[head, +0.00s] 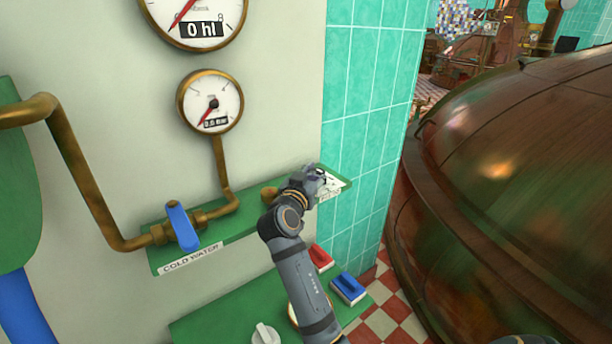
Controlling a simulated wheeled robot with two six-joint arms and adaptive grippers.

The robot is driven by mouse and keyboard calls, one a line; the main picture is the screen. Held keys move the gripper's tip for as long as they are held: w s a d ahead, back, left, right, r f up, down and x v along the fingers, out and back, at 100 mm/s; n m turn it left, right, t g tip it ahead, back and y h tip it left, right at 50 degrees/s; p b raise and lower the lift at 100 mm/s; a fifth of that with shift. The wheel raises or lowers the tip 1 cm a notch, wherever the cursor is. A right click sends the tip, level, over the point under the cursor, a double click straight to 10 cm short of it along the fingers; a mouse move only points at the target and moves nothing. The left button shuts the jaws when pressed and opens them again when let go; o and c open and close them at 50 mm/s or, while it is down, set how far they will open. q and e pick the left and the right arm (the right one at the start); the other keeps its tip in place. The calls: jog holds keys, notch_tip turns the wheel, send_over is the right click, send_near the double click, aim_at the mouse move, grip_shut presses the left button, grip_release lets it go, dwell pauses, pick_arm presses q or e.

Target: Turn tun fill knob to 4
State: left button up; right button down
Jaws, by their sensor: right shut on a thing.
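My right gripper (316,180) is at the right end of the green wall strip, shut on what appears to be the tun fill knob. The gripper hides most of the knob, so its pointer setting cannot be read. A white dial plate (333,185) shows partly beside the fingers, with its marks too small to read. The large gauge (196,18) above shows 0 hl. The smaller gauge (211,101) below it has its red needle at the low left; its display is hard to read. My left gripper is not in view.
A blue valve lever (182,226) sits on the brass pipe above the COLD WATER label (190,258). A lower green panel (225,318) carries a white knob (265,334), a red switch (320,258) and a blue switch (348,288). A large copper kettle (510,170) stands right.

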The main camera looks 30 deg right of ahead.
jog(key=shift+s+d+f+g, duration=0.1)
jog(key=shift+s+f+g, duration=0.1)
jog(key=shift+g, duration=0.1)
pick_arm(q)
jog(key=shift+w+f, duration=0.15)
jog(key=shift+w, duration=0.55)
pick_arm(e)
jog(key=shift+r, duration=0.1)
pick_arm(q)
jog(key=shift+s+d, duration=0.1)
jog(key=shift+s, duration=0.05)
